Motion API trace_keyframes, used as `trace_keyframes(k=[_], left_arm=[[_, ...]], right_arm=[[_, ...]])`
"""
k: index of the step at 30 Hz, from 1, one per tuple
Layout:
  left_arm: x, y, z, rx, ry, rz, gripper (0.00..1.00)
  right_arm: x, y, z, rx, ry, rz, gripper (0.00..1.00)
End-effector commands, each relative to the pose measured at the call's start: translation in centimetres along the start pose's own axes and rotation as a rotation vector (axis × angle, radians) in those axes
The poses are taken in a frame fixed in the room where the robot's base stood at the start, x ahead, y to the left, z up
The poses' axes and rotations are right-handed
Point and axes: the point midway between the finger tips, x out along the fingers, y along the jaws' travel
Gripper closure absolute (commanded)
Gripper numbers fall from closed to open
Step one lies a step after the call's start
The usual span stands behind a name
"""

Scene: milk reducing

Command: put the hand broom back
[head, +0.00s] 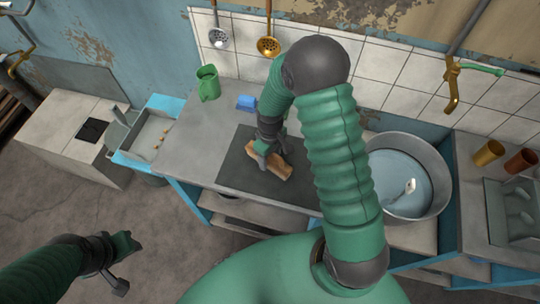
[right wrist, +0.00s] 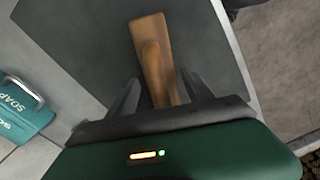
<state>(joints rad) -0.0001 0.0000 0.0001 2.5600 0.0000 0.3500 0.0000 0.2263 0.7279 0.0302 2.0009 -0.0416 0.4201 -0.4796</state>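The hand broom, a brown wooden piece (head: 268,172), lies on a dark mat (head: 238,160) on the counter. In the right wrist view its wooden handle (right wrist: 152,50) runs up between my fingers. My right gripper (head: 268,150) is down at the broom; in the right wrist view the right gripper (right wrist: 160,88) has a finger on each side of the handle, with narrow gaps showing, so it looks open around it. The broom's near end is hidden by the gripper body. My left gripper (head: 122,262) is over the floor at lower left, away from the counter; its finger opening is unclear.
A metal basin (head: 425,160) is to the right. Two ladles (head: 217,38) (head: 268,45) hang on the tiled wall.

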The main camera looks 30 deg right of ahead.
Motion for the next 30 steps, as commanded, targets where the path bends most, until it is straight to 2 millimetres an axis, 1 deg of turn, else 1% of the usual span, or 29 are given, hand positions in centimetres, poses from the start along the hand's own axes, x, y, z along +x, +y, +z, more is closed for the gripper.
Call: trace_keyframes(k=[4,6,8,11,15,18,21,23,25,26,29,30], left_arm=[[-0.1,0.0,0.0,0.0,0.0,0.0,0.64],[-0.1,0.0,0.0,0.0,0.0,0.0,0.64],[-0.1,0.0,0.0,0.0,0.0,0.0,0.64],[0.0,0.0,0.0,0.0,0.0,0.0,0.64],[0.1,0.0,0.0,0.0,0.0,0.0,0.64],[0.1,0.0,0.0,0.0,0.0,0.0,0.64],[0.1,0.0,0.0,0.0,0.0,0.0,0.64],[0.1,0.0,0.0,0.0,0.0,0.0,0.64],[0.1,0.0,0.0,0.0,0.0,0.0,0.64],[0.1,0.0,0.0,0.0,0.0,0.0,0.64],[0.1,0.0,0.0,0.0,0.0,0.0,0.64],[0.1,0.0,0.0,0.0,0.0,0.0,0.64]], right_arm=[[-0.1,0.0,0.0,0.0,0.0,0.0,0.41],[-0.6,0.0,-0.1,0.0,0.002,0.001,0.41],[-1.4,0.1,-0.1,0.0,0.004,0.002,0.41],[-3.7,0.1,-0.2,0.0,0.007,0.004,0.41],[-7.5,0.1,-0.1,0.0,0.007,0.004,0.41],[-9.8,0.1,-0.1,0.0,0.006,0.003,0.41],[-11.3,0.0,-0.1,0.0,0.002,0.001,0.41],[-11.9,0.0,-0.1,0.001,0.003,0.001,0.41],[-12.5,-0.8,0.2,0.016,0.014,0.008,0.41],[-12.7,-1.6,0.5,0.032,0.025,0.015,0.41],[-13.5,-5.0,2.3,0.122,0.095,0.041,0.41],[-13.7,-6.4,3.2,0.164,0.128,0.047,0.41]])
